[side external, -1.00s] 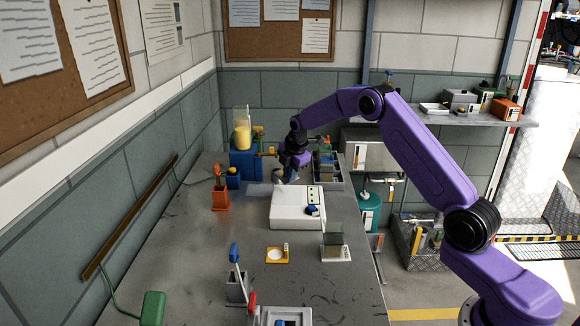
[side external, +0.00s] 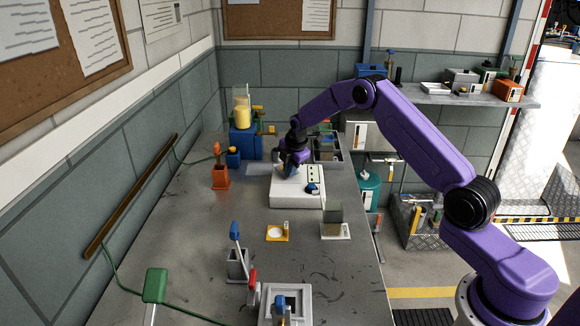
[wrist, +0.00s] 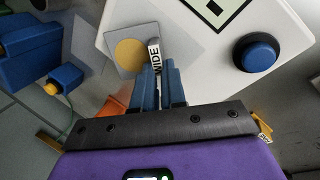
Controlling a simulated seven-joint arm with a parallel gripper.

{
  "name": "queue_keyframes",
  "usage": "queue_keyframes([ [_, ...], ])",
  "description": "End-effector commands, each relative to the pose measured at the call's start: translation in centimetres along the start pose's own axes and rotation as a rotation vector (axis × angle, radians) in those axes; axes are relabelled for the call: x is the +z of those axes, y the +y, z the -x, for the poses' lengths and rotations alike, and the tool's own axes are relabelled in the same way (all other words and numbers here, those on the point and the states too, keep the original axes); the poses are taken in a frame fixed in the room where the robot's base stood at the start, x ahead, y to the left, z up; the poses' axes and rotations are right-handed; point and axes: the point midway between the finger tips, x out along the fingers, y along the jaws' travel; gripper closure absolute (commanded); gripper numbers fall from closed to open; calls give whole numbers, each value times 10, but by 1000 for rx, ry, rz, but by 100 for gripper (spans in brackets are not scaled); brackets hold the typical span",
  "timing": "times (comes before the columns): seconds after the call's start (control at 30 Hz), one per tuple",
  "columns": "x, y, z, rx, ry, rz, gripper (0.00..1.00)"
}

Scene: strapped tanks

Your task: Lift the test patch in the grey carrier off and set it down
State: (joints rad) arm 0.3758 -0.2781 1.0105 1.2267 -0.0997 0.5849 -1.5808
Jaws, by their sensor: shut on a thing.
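The grey carrier (wrist: 113,40) is a square plate with a round tan test patch (wrist: 131,52) in it. A small upright tab marked "WIDE" (wrist: 155,57) stands at its edge. My gripper (wrist: 161,78) has its blue fingers closed on this tab in the wrist view. The carrier is over the edge of the white instrument box (wrist: 205,55); I cannot tell whether it touches it. In the side view my gripper (side external: 291,170) is low at the far left part of the white box (side external: 290,198), and it mostly hides the carrier.
A yellow carrier with a white disc (side external: 277,232) and a panel on a stand (side external: 335,224) are nearer on the bench. An orange holder (side external: 221,178) and a blue unit (side external: 243,143) stand left. A blue knob (wrist: 257,53) rises from the white box.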

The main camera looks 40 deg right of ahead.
Motion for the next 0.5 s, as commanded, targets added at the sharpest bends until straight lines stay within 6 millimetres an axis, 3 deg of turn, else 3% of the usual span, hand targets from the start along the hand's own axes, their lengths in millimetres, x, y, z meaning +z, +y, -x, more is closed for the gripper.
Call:
queue_keyframes([
  [0.17,0,0,0,0,0,0,100],
  [0.2,0,0,0,0,0,0,86],
  [0.3,0,0,0,0,0,0,59],
  [0.5,0,0,0,0,0,0,59],
])
